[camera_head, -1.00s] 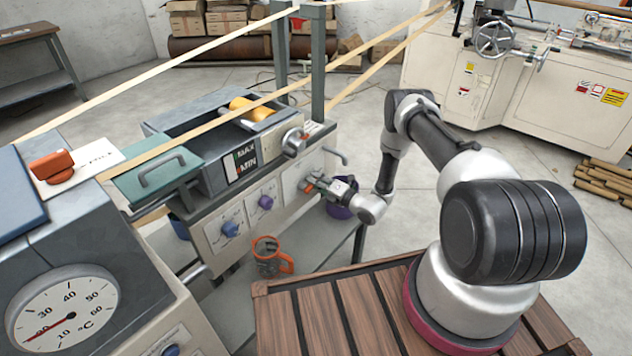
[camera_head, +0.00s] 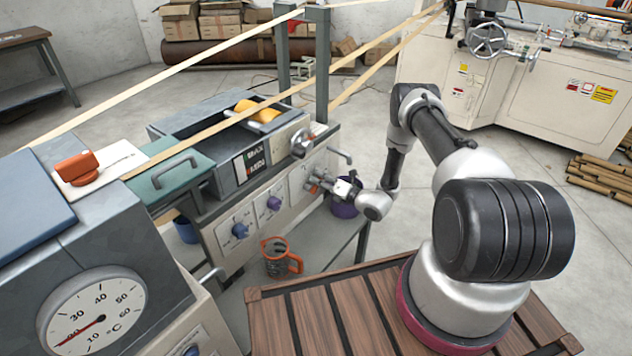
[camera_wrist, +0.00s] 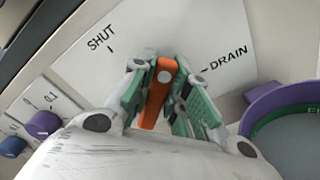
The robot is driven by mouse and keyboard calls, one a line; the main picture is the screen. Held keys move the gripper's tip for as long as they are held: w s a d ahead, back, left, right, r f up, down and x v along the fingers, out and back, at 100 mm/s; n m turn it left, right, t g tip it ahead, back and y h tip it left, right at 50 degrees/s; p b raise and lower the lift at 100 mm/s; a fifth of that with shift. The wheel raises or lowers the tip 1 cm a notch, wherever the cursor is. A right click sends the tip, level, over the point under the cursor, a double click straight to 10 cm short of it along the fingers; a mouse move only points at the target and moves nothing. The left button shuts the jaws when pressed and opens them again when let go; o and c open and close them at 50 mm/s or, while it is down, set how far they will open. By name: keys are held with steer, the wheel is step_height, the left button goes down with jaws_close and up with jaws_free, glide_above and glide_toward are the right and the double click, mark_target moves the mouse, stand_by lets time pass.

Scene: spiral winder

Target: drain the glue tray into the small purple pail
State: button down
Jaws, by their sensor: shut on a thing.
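My gripper (camera_head: 318,183) is at the front panel of the glue machine, at the right end. In the wrist view my gripper (camera_wrist: 162,92) is shut on an orange lever (camera_wrist: 157,90) that stands between the printed words SHUT and DRAIN. The glue tray (camera_head: 190,122) is a grey trough with a yellow roller, above the panel. The small purple pail (camera_head: 344,209) stands below the spout, partly hidden by my gripper. The pail's purple rim (camera_wrist: 262,104) shows at the right of the wrist view. No flowing glue can be made out.
Purple (camera_head: 274,203) and blue (camera_head: 240,230) knobs sit left of my gripper. An orange-handled jug (camera_head: 277,257) stands on the lower shelf. A short spout (camera_head: 341,154) juts out above the pail. Paper strips (camera_head: 270,102) cross over the machine.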

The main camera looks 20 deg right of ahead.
steer(key=n, duration=0.3)
steer(key=s+a+r+n, duration=0.1)
steer(key=shift+a+r+n, duration=0.1)
steer(key=shift+n, duration=0.2)
steer(key=shift+s+a+r+n, duration=0.1)
steer(key=shift+s+a+n, duration=0.15)
steer(key=shift+n, duration=0.6)
steer(key=shift+s+a+r+n, duration=0.1)
steer(key=shift+s+a+n, duration=0.15)
steer(key=shift+n, duration=0.55)
steer(key=shift+s+a+n, duration=0.15)
steer(key=shift+a+n, duration=0.2)
steer(key=shift+n, duration=0.5)
steer(key=c, duration=1.4)
jaws_free()
steer(key=shift+o, duration=0.2)
steer(key=shift+s, duration=0.1)
steer(key=v, duration=1.1)
steer(key=shift+s+d, duration=0.3)
